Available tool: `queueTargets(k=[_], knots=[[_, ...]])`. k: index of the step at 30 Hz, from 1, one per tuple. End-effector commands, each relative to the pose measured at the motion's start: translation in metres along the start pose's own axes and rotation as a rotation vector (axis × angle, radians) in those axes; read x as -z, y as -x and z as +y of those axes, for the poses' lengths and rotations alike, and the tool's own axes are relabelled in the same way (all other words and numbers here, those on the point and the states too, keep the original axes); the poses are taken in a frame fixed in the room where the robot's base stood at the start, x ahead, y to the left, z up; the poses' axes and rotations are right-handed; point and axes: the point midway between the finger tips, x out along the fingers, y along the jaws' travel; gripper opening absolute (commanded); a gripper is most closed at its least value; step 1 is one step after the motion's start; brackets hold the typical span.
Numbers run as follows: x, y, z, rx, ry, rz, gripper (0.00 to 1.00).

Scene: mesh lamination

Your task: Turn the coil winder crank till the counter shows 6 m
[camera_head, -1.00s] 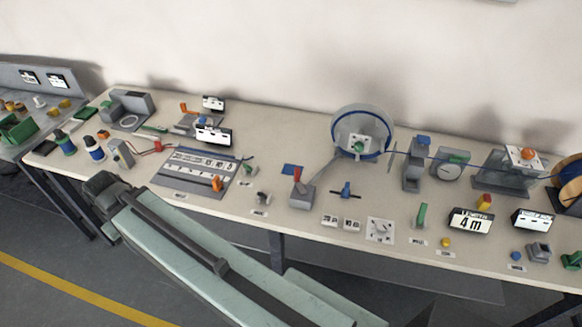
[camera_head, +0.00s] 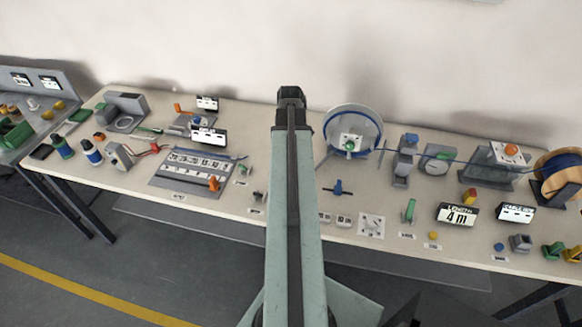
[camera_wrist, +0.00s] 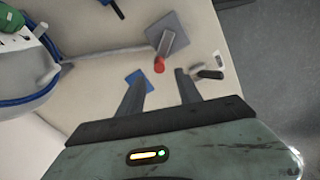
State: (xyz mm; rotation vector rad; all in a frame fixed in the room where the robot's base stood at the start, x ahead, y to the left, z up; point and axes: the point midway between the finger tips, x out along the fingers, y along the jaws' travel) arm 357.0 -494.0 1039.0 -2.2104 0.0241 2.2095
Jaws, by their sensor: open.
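The coil winder (camera_head: 352,112) is a round drum with blue cable around it and a white plate with a green knob (camera_head: 350,145) at its front. In the wrist view, the drum's rim (camera_wrist: 38,75) and green knob (camera_wrist: 10,17) show at the left edge. The counter (camera_head: 457,214) reads 4 m. My gripper (camera_head: 291,95) is raised left of the winder; its fingers are hidden in the head view. In the wrist view my gripper (camera_wrist: 162,88) is open and empty, apart from the winder.
A red-tipped lever (camera_wrist: 159,65) on a grey base shows beyond my fingertips, beside a blue square (camera_wrist: 139,80). Blue cable runs right past a grey post (camera_head: 405,160) and a dial (camera_head: 437,162) to a spool (camera_head: 557,178). A slotted board (camera_head: 195,167) lies left.

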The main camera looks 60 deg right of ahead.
Motion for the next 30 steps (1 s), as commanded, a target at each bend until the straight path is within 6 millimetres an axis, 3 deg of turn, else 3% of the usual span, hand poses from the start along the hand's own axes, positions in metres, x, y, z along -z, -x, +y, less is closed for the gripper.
queueTargets(k=[8, 21, 30], knots=[[-0.001, -0.012, 0.001, 0.000, 0.001, 0.000, 0.41], [-0.001, -0.079, 0.001, 0.000, 0.001, 0.000, 0.41], [0.000, -0.078, 0.001, 0.000, 0.001, 0.000, 0.41]])
